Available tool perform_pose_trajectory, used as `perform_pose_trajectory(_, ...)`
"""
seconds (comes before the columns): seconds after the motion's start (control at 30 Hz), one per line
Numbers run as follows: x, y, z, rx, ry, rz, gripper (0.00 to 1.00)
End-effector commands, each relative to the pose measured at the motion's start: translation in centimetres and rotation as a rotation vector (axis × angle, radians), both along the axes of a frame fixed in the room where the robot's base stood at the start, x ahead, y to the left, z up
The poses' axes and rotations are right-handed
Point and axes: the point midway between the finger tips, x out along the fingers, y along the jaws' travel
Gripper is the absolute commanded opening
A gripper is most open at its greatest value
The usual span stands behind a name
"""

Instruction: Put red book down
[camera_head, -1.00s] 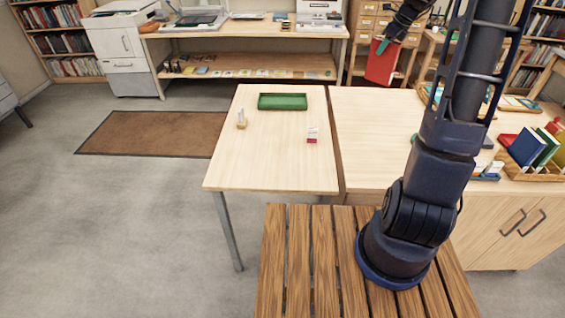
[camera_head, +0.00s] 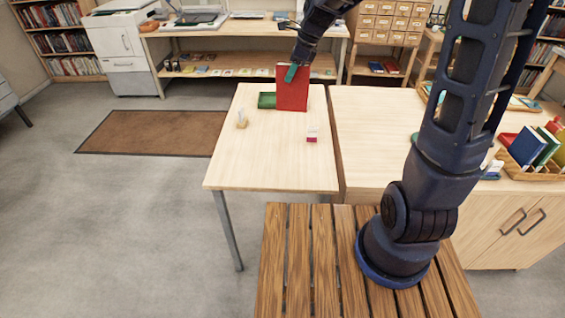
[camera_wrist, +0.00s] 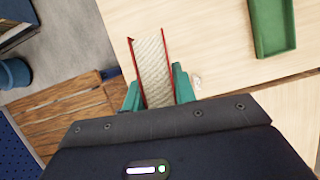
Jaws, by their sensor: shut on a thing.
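The red book (camera_head: 292,90) is held upright in my gripper (camera_head: 293,73), over the far right part of the light wooden table (camera_head: 250,168). In the wrist view the red book (camera_wrist: 153,62) shows its pale page edges and two red covers between the green fingers of my gripper (camera_wrist: 158,92). The gripper is shut on the book. In the head view the book hides the right part of the green tray (camera_head: 266,100). I cannot tell whether the book's lower edge touches the table.
A small pink-and-white item (camera_head: 312,135) and a small holder with white cards (camera_head: 242,119) stand on the same table. In the wrist view the green tray (camera_wrist: 262,48) lies right of the book. A wooden rack of books (camera_head: 540,170) stands on the right table. The near table half is clear.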

Motion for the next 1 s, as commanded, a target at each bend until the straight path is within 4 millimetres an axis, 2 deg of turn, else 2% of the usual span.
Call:
perform_pose_trajectory(0.03,-1.4,0.9,-0.1,0.0,0.0,0.025,0.0)
perform_pose_trajectory(0.1,-2.8,1.9,-0.3,0.0,-0.001,0.053,0.0)
perform_pose_trajectory(0.2,-4.3,2.8,-0.6,-0.001,0.0,0.08,0.0)
perform_pose_trajectory(0.37,-5.2,3.3,-1.4,0.0,0.001,0.095,0.0)
perform_pose_trajectory(1.0,-5.2,3.3,-14.2,-0.001,0.004,0.095,0.0)
